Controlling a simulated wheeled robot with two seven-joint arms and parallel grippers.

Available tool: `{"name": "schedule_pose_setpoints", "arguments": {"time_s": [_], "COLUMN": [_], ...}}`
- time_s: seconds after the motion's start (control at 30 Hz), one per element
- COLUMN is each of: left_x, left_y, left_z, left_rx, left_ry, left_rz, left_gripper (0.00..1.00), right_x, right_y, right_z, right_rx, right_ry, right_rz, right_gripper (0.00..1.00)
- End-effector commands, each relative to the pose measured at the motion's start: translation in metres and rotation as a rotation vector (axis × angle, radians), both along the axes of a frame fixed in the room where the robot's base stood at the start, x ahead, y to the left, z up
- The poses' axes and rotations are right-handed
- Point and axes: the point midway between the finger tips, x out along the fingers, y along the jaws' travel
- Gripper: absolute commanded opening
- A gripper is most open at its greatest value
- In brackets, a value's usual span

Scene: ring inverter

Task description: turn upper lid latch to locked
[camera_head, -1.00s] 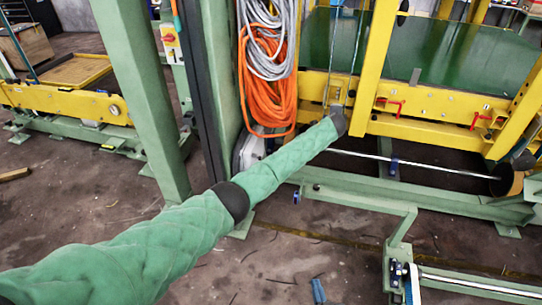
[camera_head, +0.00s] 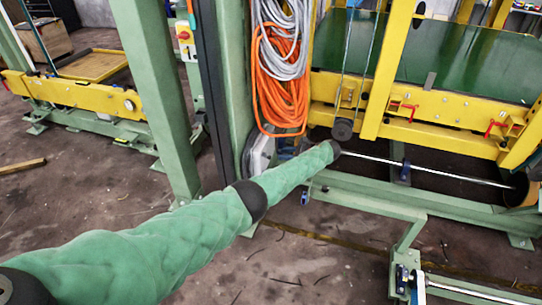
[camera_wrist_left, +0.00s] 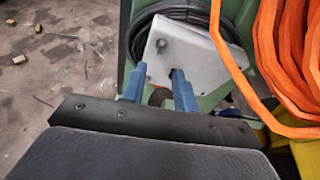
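My left gripper (camera_head: 288,150) shows small behind the end of my green arm in the head view, close to a pale grey plate (camera_head: 260,156) at the foot of the green post. In the left wrist view its two blue fingers (camera_wrist_left: 158,70) are apart, in front of or against that plate (camera_wrist_left: 190,55), which has a dark hole near the right finger. I cannot tell if they touch it. Two red handles, one at the left (camera_head: 404,108) and one at the right (camera_head: 495,127), sit on the yellow beam. I cannot identify the upper lid latch for certain. My right gripper is out of view.
Orange hose (camera_head: 282,95) and grey cable (camera_head: 283,35) hang on the post just right of the gripper. A dark round weight (camera_head: 342,130) hangs beside my arm. A green floor frame (camera_head: 370,195) stands at the right. The floor at the lower middle is mostly clear.

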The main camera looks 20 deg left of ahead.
Motion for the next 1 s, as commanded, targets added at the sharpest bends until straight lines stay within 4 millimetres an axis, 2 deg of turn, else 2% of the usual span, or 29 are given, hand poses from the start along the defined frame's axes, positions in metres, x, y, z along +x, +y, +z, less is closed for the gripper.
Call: {"name": "schedule_pose_setpoints", "arguments": {"time_s": [0.23,0.63,0.97,1.0], "left_x": [0.001,0.005,0.006,0.006], "left_y": [0.016,0.065,0.071,0.071], "left_z": [-0.007,-0.027,-0.030,-0.030], "left_rx": [0.000,-0.001,-0.002,-0.002], "left_ry": [0.002,0.001,0.000,0.000], "left_rz": [-0.002,-0.003,-0.003,-0.003], "left_gripper": [0.30,0.30,0.30,0.24], "right_x": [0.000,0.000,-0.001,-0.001], "right_y": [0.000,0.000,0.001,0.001], "right_z": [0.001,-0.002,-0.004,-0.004], "right_rx": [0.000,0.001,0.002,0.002], "right_ry": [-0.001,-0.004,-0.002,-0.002], "right_rz": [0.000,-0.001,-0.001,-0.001], "right_gripper": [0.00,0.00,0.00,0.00]}}
